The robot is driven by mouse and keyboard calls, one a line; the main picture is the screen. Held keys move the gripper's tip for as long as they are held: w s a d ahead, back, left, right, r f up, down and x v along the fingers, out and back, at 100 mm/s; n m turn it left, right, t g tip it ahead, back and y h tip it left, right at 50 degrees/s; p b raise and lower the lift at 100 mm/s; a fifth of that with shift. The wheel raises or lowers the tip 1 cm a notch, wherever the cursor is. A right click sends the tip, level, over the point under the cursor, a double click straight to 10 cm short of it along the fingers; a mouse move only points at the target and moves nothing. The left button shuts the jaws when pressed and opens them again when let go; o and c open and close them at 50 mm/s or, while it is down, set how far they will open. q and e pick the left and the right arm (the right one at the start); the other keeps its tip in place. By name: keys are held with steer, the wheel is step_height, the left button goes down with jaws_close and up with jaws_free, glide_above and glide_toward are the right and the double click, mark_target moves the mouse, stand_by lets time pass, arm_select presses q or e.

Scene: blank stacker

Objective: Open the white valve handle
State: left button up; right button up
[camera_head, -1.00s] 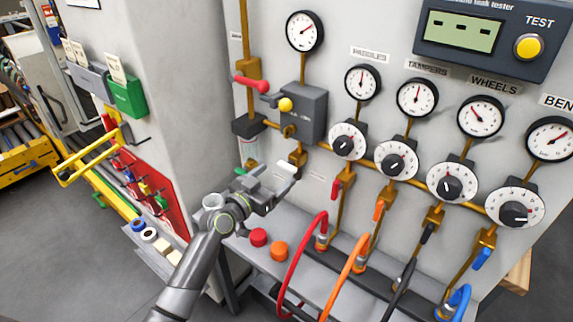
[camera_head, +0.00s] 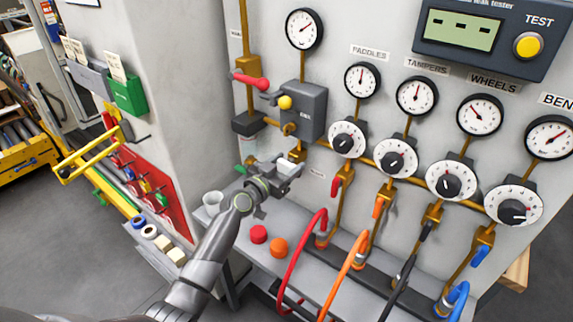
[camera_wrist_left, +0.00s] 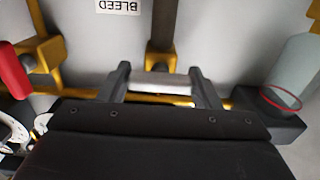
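The white valve handle (camera_wrist_left: 160,82) lies crosswise between the two fingers of my left gripper (camera_wrist_left: 160,90) in the left wrist view. The fingers are apart, one at each end of the handle; I cannot tell whether they touch it. In the head view my left gripper (camera_head: 284,169) is at the panel below the grey regulator box, and the handle is a small pale patch (camera_head: 286,164) there, partly hidden by the gripper. A brass valve body (camera_wrist_left: 162,55) sits behind the handle. My right gripper is not in view.
A red-handled valve (camera_head: 250,81) and grey box (camera_head: 303,113) are above the gripper. A red lever (camera_head: 336,187) and red hose (camera_head: 303,250) are close on the right. A clear cup (camera_wrist_left: 298,62) shows beside the gripper. Red and orange knobs (camera_head: 258,235) sit on the ledge below.

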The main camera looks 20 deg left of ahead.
arm_select(q)
steer(key=c, duration=0.5)
steer(key=shift+o, duration=0.2)
steer(key=shift+n, duration=0.3)
steer(key=n, duration=0.3)
steer(key=shift+b, duration=0.3)
steer(key=n, duration=0.4)
steer(key=n+p, duration=0.1)
steer(key=n, duration=0.4)
steer(key=shift+n, duration=0.3)
steer(key=n+p, duration=0.1)
steer(key=n, duration=0.3)
steer(key=shift+n, duration=0.3)
steer(key=shift+f, duration=0.1)
